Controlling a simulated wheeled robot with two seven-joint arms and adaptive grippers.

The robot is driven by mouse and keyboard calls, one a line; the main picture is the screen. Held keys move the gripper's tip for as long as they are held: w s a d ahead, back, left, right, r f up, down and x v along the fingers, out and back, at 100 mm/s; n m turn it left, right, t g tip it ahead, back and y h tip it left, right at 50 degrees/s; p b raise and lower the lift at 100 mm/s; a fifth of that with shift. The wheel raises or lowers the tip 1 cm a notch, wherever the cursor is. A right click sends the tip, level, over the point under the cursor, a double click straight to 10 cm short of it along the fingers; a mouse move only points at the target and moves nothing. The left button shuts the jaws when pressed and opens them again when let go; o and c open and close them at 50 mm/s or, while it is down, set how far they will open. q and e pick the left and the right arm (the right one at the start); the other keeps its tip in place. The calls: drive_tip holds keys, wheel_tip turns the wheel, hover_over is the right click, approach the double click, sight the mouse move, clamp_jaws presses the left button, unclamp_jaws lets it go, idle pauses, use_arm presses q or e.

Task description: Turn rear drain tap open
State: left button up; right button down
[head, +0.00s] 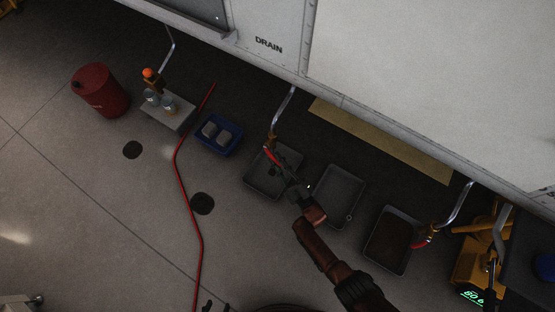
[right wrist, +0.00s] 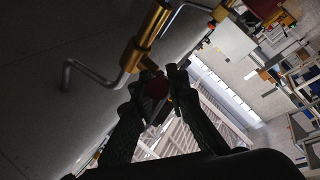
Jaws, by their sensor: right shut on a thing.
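A brass drain tap (head: 269,140) with a red lever hangs at the lower end of a bent metal pipe (head: 286,107) under the white hull, right of the word DRAIN. My right gripper (head: 282,168) reaches to this tap. In the right wrist view the fingers (right wrist: 156,88) are closed around the tap's red handle, just below the brass body (right wrist: 148,38); the fingers partly hide the handle. Another brass tap with a red lever (head: 423,242) hangs on a pipe further right. I cannot read which tap is labelled rear. My left gripper is not seen.
Grey trays (head: 338,222) stand on the floor below the taps; the right one (head: 387,270) holds dark brown liquid. A blue tray (head: 203,146), a red drum (head: 100,90) and a red hose (head: 184,190) lie left. A yellow machine (head: 470,262) stands right.

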drive_tip(key=shift+f, duration=0.1)
idle(0.5)
drive_tip(key=c, duration=1.9)
unclamp_jaws()
drive_tip(key=v, duration=1.2)
drive_tip(key=shift+f, duration=0.15)
drive_tip(key=shift+c, duration=0.4)
